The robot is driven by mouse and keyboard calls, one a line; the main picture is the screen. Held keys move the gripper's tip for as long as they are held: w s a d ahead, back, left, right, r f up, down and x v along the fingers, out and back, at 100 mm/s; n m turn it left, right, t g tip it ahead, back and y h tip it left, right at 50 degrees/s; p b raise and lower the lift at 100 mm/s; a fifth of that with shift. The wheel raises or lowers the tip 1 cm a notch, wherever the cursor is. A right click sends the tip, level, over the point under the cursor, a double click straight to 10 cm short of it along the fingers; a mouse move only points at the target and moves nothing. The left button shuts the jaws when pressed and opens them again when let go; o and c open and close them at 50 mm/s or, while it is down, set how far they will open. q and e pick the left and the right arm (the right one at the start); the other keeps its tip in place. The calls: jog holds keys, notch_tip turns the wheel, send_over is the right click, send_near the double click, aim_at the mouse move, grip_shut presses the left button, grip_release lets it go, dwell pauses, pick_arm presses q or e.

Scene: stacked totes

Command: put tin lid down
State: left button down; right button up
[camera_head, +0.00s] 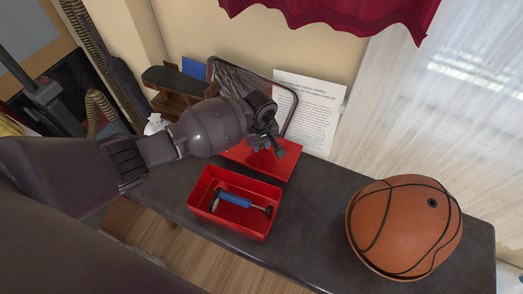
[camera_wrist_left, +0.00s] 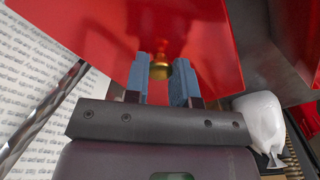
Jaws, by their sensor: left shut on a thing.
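The red tin lid (camera_head: 285,161) is behind the open red tin (camera_head: 205,205) in the head view, over the dark bench top. My left gripper (camera_head: 268,146) is above the lid. In the left wrist view the blue fingers of my left gripper (camera_wrist_left: 162,78) are shut on the lid's small brass knob (camera_wrist_left: 160,68). The red lid (camera_wrist_left: 110,25) fills the upper part of that view. I cannot tell whether the lid touches the bench. A blue-handled tool (camera_head: 236,200) lies inside the tin. My right gripper is not in view.
A basketball (camera_head: 405,225) sits at the right on the dark bench (camera_head: 318,220). A printed sheet (camera_head: 310,108) leans against the wall behind the lid. A small wooden item (camera_head: 172,100) and a white object (camera_head: 155,124) are at the left. Bench between tin and ball is clear.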

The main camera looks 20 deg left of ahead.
aim_at(261, 151)
pick_arm(q)
jog(key=f+b, duration=0.1)
jog(key=f, duration=0.3)
jog(key=shift+s+f, duration=0.1)
jog(key=shift+s, duration=0.1)
jog(key=shift+w+f, duration=0.15)
jog(key=shift+f, duration=0.1)
jog(key=shift+r, duration=0.2)
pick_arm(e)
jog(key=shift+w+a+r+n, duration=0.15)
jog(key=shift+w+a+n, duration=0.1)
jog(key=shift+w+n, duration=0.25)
pick_arm(q)
jog(key=shift+f, duration=0.2)
jog(key=c, duration=0.9)
grip_release()
jog(key=shift+c, duration=0.2)
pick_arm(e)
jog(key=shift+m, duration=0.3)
